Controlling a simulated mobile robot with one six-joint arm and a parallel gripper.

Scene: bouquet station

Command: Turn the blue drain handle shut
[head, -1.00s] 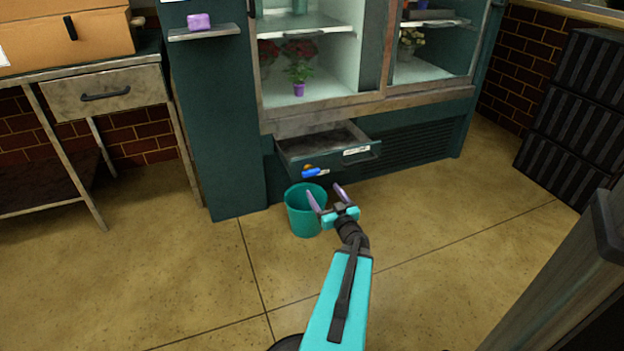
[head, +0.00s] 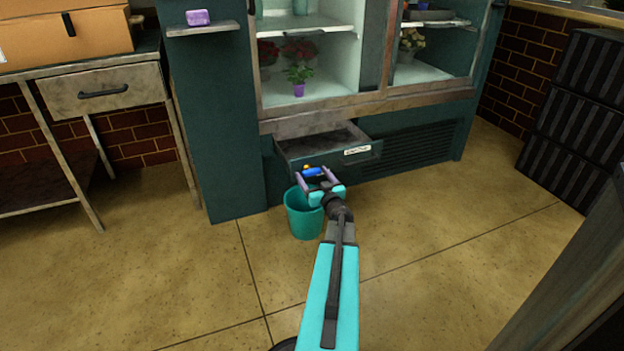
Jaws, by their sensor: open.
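The blue drain handle (head: 313,171) is on the front of the pulled-out drawer at the bottom of the green display cabinet. A small orange-brown part shows at its left end. My gripper (head: 317,175) is open, with its two purple fingers at either side of the handle in the picture. I cannot tell whether the fingers touch it. The lower part of the handle area is partly hidden by my gripper.
A teal bucket (head: 303,216) stands on the floor just below my gripper. The open drawer (head: 357,158) juts out from the cabinet. A metal table (head: 108,88) stands at left and black crates (head: 580,110) at right.

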